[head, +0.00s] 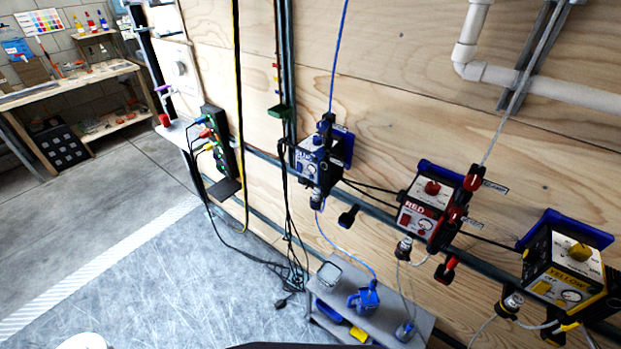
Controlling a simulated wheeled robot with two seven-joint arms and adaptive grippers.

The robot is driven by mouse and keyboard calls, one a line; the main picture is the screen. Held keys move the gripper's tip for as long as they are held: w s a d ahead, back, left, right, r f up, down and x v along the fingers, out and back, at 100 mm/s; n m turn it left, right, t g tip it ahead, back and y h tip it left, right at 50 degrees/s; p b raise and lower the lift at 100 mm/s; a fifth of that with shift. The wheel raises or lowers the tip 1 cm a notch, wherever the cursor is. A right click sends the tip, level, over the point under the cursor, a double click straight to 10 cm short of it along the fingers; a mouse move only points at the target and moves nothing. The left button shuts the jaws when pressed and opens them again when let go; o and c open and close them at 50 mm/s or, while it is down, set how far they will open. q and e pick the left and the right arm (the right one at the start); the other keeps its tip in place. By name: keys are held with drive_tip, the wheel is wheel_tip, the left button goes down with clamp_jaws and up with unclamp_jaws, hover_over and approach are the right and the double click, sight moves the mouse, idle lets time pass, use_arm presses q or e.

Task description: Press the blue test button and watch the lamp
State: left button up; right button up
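The blue unit (308,160), a small box with a white and blue front, is mounted on the rail along the plywood wall, left of the red unit. A dark blue and black clamp-like part (327,130) stands at its top and covers some of it. The unit is small and seen at an angle, so I cannot make out a blue test button or a lamp on it, nor whether any lamp is lit. Neither of my grippers shows in the head view.
The red unit (420,215) and yellow unit (570,268) hang farther right on the rail. Below stands a grey shelf (335,300) with a blue jug (364,299). Cables hang to the floor. Open floor (150,270) lies at left, a workbench (70,85) behind.

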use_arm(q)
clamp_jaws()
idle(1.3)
